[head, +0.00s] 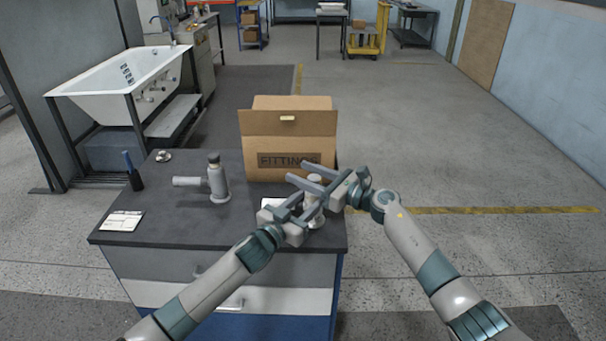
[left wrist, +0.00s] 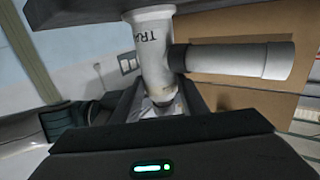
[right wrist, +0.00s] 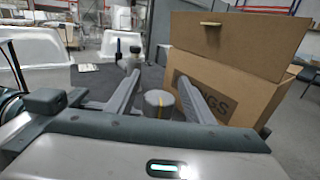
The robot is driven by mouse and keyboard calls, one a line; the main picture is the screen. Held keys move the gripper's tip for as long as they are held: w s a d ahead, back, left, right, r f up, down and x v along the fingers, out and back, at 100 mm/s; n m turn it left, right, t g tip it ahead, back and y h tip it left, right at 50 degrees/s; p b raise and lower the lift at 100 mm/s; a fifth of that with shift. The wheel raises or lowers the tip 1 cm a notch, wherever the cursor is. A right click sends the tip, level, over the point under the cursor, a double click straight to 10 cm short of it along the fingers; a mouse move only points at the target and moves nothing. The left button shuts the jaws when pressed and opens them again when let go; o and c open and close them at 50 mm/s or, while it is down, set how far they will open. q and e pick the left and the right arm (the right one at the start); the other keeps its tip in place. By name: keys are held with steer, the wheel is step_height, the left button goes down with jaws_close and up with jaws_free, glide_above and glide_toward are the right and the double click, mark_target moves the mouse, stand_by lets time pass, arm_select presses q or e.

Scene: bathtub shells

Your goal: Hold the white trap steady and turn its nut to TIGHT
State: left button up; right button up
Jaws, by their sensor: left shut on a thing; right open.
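The white trap (head: 314,213) stands upright at the right end of the dark worktop, partly hidden by my grippers. In the left wrist view the white trap's body (left wrist: 152,50) shows lettering, and a grey side pipe (left wrist: 225,60) runs from it. My left gripper (head: 299,211) is shut on the trap's body. My right gripper (head: 299,172) is open at the trap's top. In the right wrist view the grey nut (right wrist: 160,99), with a yellow mark, sits between the two spread fingers; contact with them cannot be told. Any TIGHT mark is not readable.
A cardboard FITTINGS box (head: 288,130) stands close behind the trap. A grey trap (head: 218,183) stands mid-worktop. A bathtub (head: 125,85) stands beyond.

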steer(key=shift+w+a, duration=0.1)
steer(key=shift+a, duration=0.05)
steer(key=c, duration=1.1)
steer(key=shift+o, duration=0.2)
arm_select(q)
steer(key=shift+r, duration=0.1)
arm_select(e)
steer(key=shift+s+a+f+n+g+y, duration=0.1)
steer(key=shift+s+n+g+y, duration=0.15)
steer(key=shift+n+g+y, duration=0.5)
steer(key=shift+s+a+n+g+y, duration=0.1)
steer(key=shift+s+n+g+y, duration=0.2)
steer(key=shift+n+g, duration=0.85)
steer(key=shift+w+m+g, duration=0.1)
steer(key=shift+m+g, duration=0.2)
